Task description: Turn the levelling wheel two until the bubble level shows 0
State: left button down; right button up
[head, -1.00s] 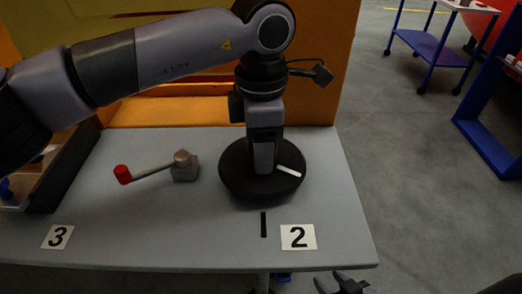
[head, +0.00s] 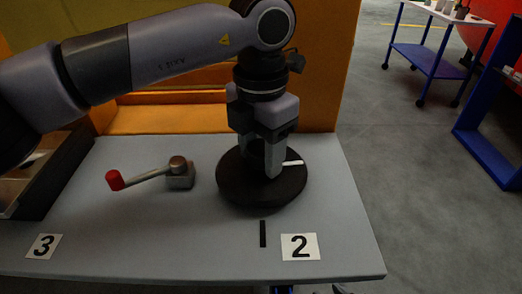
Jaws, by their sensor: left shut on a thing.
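Wheel two is a black round levelling wheel (head: 235,192) lying flat on the grey table, behind the card marked 2 (head: 300,246). It has a white mark (head: 293,163) on its right side, and a black line (head: 263,233) is on the table in front of it. My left gripper (head: 264,168) points down at the wheel's middle and is shut on it; the fingers cover the part they hold. No bubble level can be made out. Only a dark sliver of my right gripper (head: 341,290) shows at the bottom edge.
A crank with a red knob (head: 114,180) stands on the grey table (head: 190,235) left of the wheel. A card marked 3 (head: 44,246) lies at the front left. An orange panel (head: 320,90) rises behind. A blue trolley (head: 430,60) stands far right on open floor.

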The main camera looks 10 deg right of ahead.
aim_at(260, 147)
dwell(0.4)
pick_arm(q)
jog(key=shift+c, duration=2.3)
grip_release()
notch_tip(260, 147, up, 7)
jog(key=shift+r, duration=0.1)
